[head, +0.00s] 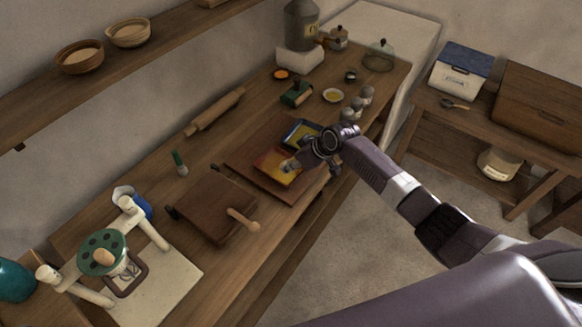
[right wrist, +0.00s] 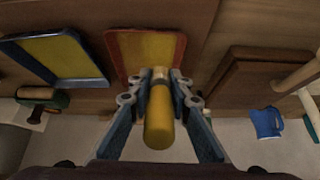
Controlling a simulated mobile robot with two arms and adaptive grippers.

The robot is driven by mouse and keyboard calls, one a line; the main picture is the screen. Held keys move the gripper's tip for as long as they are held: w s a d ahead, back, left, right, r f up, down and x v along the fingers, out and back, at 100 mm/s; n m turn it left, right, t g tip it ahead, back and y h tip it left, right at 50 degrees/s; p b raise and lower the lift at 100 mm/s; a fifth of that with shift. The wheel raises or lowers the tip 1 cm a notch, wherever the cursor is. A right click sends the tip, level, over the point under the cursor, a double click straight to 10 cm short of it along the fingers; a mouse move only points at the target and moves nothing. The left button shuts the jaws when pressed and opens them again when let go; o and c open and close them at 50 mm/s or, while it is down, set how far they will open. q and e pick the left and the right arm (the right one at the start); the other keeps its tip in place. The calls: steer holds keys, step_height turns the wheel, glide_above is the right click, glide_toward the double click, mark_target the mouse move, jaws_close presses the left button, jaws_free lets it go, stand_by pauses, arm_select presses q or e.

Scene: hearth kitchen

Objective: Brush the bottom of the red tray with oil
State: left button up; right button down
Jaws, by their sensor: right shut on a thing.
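The red tray (head: 272,166) lies on a dark wooden board on the long workbench. In the right wrist view the red tray (right wrist: 113,52) has a red rim and a yellow bottom. My right gripper (head: 302,158) is shut on a brush with a thick yellow handle (right wrist: 159,118) and a pale collar. The brush head points at the red tray's near part; its bristles are mostly hidden, and I cannot tell whether they touch the bottom. A small white dish of yellow liquid (head: 333,95) stands farther back. My left gripper is not in view.
A blue-rimmed tray (head: 300,131) lies just beyond the red one. A rolling pin (head: 215,111), a green-and-wood tool (head: 296,93) and several small jars are behind.

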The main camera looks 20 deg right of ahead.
steer(key=shift+r, duration=0.4)
steer(key=shift+r, duration=1.5)
